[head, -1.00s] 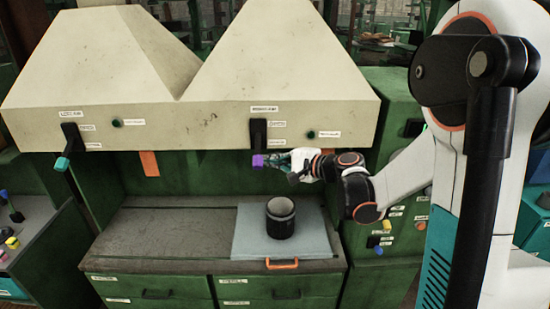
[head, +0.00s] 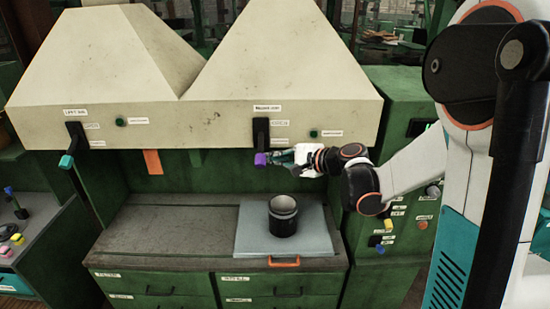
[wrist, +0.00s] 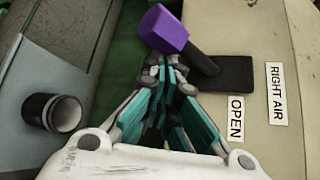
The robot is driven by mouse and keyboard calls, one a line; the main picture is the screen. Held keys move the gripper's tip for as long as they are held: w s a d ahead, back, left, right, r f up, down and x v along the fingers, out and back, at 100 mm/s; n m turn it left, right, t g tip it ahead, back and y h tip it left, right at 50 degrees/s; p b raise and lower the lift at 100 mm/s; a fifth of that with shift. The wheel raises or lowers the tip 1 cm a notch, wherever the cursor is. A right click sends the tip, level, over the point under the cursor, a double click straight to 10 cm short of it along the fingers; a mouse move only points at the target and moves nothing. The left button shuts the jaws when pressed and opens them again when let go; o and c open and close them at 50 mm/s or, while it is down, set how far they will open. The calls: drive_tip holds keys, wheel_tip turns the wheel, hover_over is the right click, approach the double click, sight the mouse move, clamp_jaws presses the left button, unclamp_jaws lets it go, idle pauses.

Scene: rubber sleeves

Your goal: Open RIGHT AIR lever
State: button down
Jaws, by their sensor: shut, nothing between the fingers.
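The RIGHT AIR lever has a black plate and arm (head: 261,134) on the front of the right hood, with a purple knob (head: 261,158) at its lower end. The knob hangs just below the hood's lower edge. In the wrist view the purple knob (wrist: 163,29) is just ahead of the fingertips, and the OPEN label (wrist: 236,117) and RIGHT AIR label (wrist: 277,93) are beside the black plate (wrist: 222,74). My gripper (head: 275,157) is right of the knob, its teal fingers (wrist: 166,68) shut and empty. Whether the tips touch the knob I cannot tell.
A black cylinder (head: 283,216) stands on a grey plate (head: 317,238) on the bench below. A second lever with a teal knob (head: 66,162) hangs at the left hood. An orange strip (head: 153,162) hangs between them. The space under the hood around the knob is otherwise open.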

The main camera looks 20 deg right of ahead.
drive_tip(key=m+g+p, duration=0.3)
drive_tip(key=m+g, duration=0.2)
drive_tip(key=g, duration=0.2)
approach(260, 152)
drive_tip(key=shift+y, duration=0.3)
drive_tip(key=x, duration=0.4)
drive_tip(key=shift+w+f, duration=0.1)
drive_tip(key=shift+f, duration=0.3)
drive_tip(key=shift+r, duration=0.1)
drive_tip(key=shift+d+r, duration=0.1)
drive_tip(key=shift+r, duration=0.6)
drive_tip(key=shift+f, duration=0.1)
